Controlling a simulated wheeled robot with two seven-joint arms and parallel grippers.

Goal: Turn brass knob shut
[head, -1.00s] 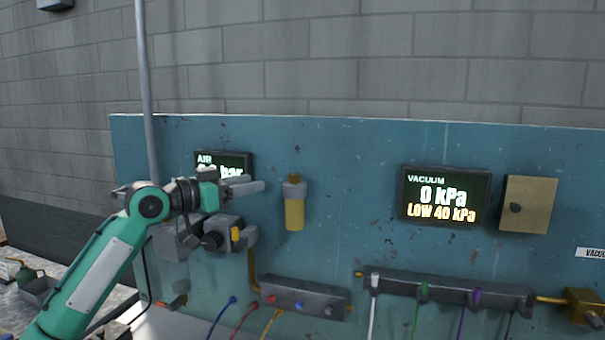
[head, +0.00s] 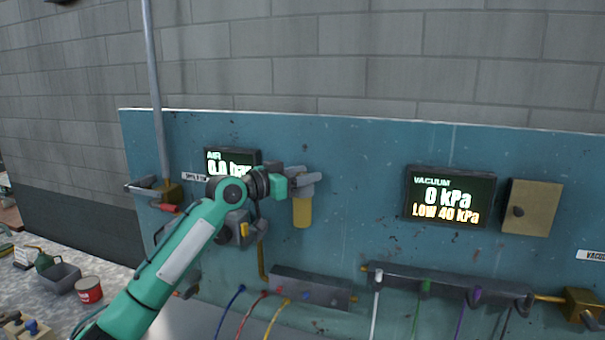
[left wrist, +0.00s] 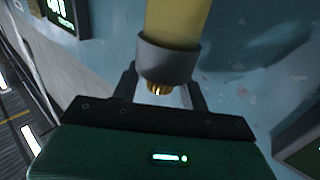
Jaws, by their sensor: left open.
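The brass knob (left wrist: 158,89) shows in the left wrist view as a small ribbed gold piece under the grey collar of the yellow filter bowl. My left gripper (left wrist: 160,80) is open, with one finger on each side of that collar; I cannot tell whether they touch it. The knob is too small to make out there. My right gripper is not in view.
The AIR display (head: 224,165) reads about 0.0 bar, partly covered by my arm. A grey manifold (head: 325,288) with coloured hoses is below the filter.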

